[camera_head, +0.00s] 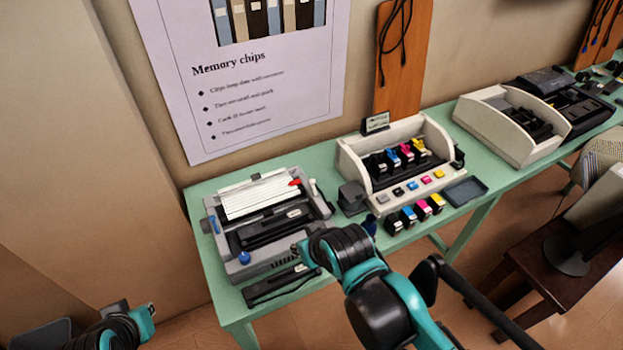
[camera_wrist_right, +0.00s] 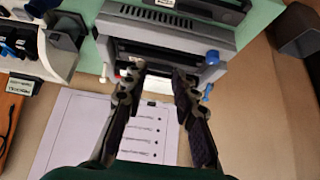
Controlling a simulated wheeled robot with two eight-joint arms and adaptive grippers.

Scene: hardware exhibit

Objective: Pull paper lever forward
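A grey printer (camera_head: 262,232) stands on the left end of the green table, with white paper (camera_head: 260,195) at its back. A red-tipped lever (camera_head: 294,183) and a pale lever (camera_head: 313,187) sit at its back right; I cannot tell which is the paper lever. A blue knob (camera_head: 245,258) is at its front left; it also shows in the wrist view (camera_wrist_right: 212,57). My right gripper (camera_wrist_right: 158,78) is open above the printer, its fingers apart with nothing clearly between them. My left gripper (camera_head: 143,318) is low at left, off the table; its fingers are unclear.
A second printer (camera_head: 345,160) with coloured cartridges (camera_head: 423,209) in front stands to the right. A long black part (camera_head: 280,287) lies at the table's front edge. A poster (camera_head: 245,90) hangs behind. A dark stool (camera_head: 540,262) stands at the right.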

